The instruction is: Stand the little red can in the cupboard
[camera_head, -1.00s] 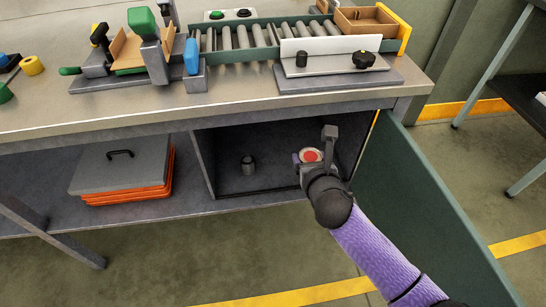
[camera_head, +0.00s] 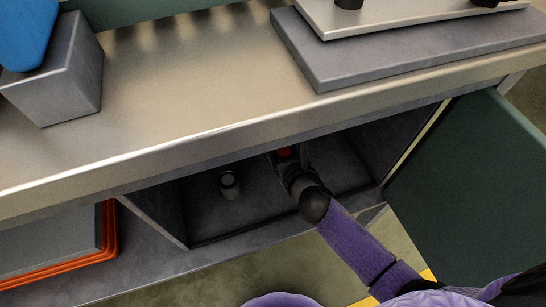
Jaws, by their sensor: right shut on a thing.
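The little red can (camera_head: 284,152) shows as a small red patch inside the open cupboard (camera_head: 212,220), under the worktop. My right gripper (camera_head: 290,158) reaches into the cupboard and is shut on the can. The worktop edge and the gripper hide most of the can, so I cannot tell whether it touches the cupboard floor. The green cupboard door (camera_head: 470,190) stands open at the right. My left gripper is not in view.
A small grey can-like item (camera_head: 229,184) stands in the cupboard to the left of my gripper. The metal worktop edge (camera_head: 230,145) overhangs the opening. Orange trays (camera_head: 75,262) with a grey lid lie on the shelf at the left. Bare cupboard floor lies between the item and my gripper.

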